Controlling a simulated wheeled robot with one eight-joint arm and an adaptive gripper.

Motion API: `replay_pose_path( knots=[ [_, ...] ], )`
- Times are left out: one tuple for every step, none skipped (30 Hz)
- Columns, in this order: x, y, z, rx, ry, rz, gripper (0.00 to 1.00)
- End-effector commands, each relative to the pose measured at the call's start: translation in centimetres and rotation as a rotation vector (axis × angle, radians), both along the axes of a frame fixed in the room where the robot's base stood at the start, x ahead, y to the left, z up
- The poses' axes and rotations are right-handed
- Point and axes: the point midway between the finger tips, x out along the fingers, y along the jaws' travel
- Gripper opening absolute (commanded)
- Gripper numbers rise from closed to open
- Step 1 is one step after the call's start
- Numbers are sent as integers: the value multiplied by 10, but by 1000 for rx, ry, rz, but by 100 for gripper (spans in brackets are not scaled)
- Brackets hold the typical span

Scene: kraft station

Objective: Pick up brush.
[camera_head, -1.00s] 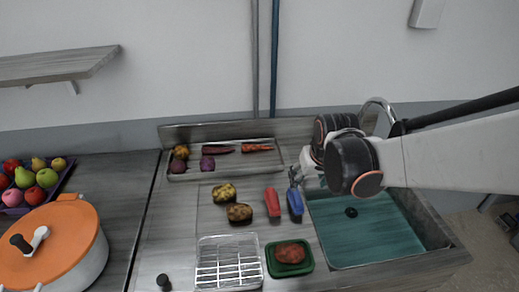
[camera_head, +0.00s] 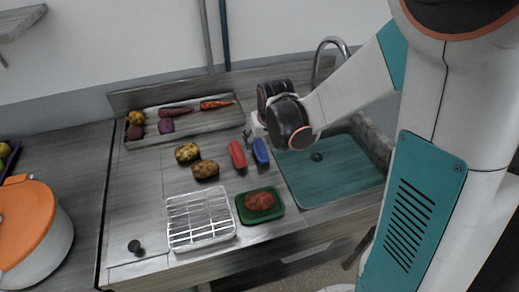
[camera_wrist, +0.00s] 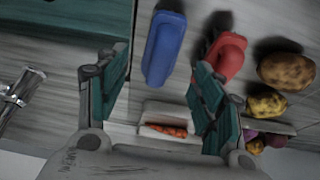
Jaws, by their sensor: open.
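Two handled, brush-like items lie side by side on the counter: a blue one (camera_head: 261,151) and a red one (camera_head: 238,154). My gripper (camera_head: 255,133) hangs just behind the blue item in the head view, partly hidden by my wrist. In the wrist view my gripper (camera_wrist: 158,88) is open and empty. There the blue item (camera_wrist: 163,48) lies ahead between the finger directions, and the red item (camera_wrist: 226,58) lies just beyond the right finger. Neither item is held.
The teal sink (camera_head: 325,175) with its faucet (camera_head: 330,46) is right of the blue item. Potatoes (camera_head: 205,169) lie to the left. A wire rack (camera_head: 200,218) and green tray (camera_head: 277,203) stand in front. A vegetable tray (camera_head: 193,126) is behind, an orange-lidded pot (camera_head: 25,215) far left.

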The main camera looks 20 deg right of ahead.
Motion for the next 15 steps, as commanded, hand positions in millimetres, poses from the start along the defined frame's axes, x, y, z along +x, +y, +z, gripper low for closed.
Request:
replay_pose_path(
  knots=[
    [4,0,-9,0,0,0,61],
    [6,0,-13,0,0,0,61],
    [9,0,-19,0,0,0,61],
    [12,0,-23,0,0,0,61],
    [13,0,-27,0,0,0,61],
    [15,0,-32,0,0,0,61],
    [16,0,-35,0,0,0,61],
    [17,0,-37,0,0,0,61],
    [18,0,-38,0,0,0,61],
    [18,0,-39,0,0,0,61],
    [18,0,-39,0,0,0,61],
    [18,0,-38,0,0,0,61],
    [18,0,-38,0,0,0,61],
    [18,0,-38,0,0,0,61],
    [18,0,-37,0,0,0,61]
  ],
)
